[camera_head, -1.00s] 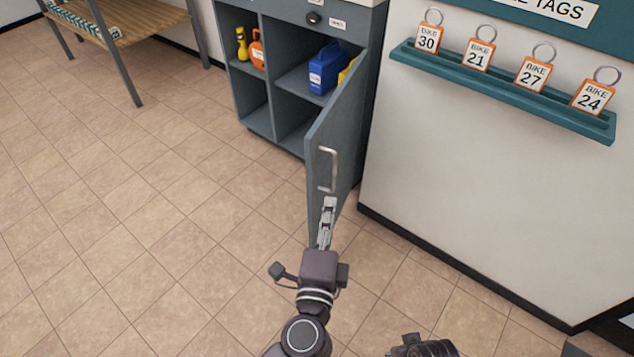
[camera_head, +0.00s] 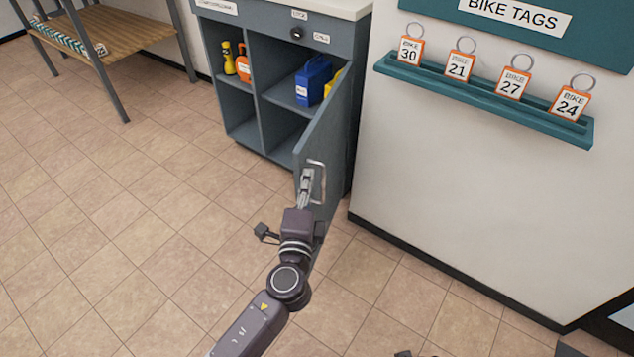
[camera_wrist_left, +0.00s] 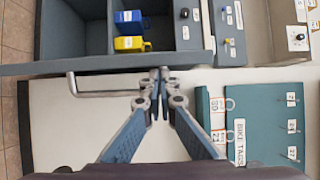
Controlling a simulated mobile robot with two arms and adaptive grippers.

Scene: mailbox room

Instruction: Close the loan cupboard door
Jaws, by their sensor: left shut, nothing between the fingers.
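The loan cupboard (camera_head: 361,70) is grey-blue, and its door (camera_head: 326,125) stands open, swung out toward me from the right side of the cupboard. The door carries a pale bar handle (camera_head: 322,176). My left gripper (camera_head: 306,174) is shut and empty, with its fingertips in front of the handle in the head view. In the left wrist view, the shut fingertips (camera_wrist_left: 158,73) are beside the handle (camera_wrist_left: 98,93), by the door's edge (camera_wrist_left: 60,68). I cannot tell whether they touch. Only a dark scrap shows at the bottom of the head view; my right gripper's fingers do not show.
Inside the cupboard are a blue container (camera_head: 313,80), an orange one (camera_head: 244,66) and a yellow bottle (camera_head: 228,58). A teal tag rack (camera_head: 480,95) is on the wall to the right. A wooden bench (camera_head: 120,35) stands back left. The tiled floor left of the door is clear.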

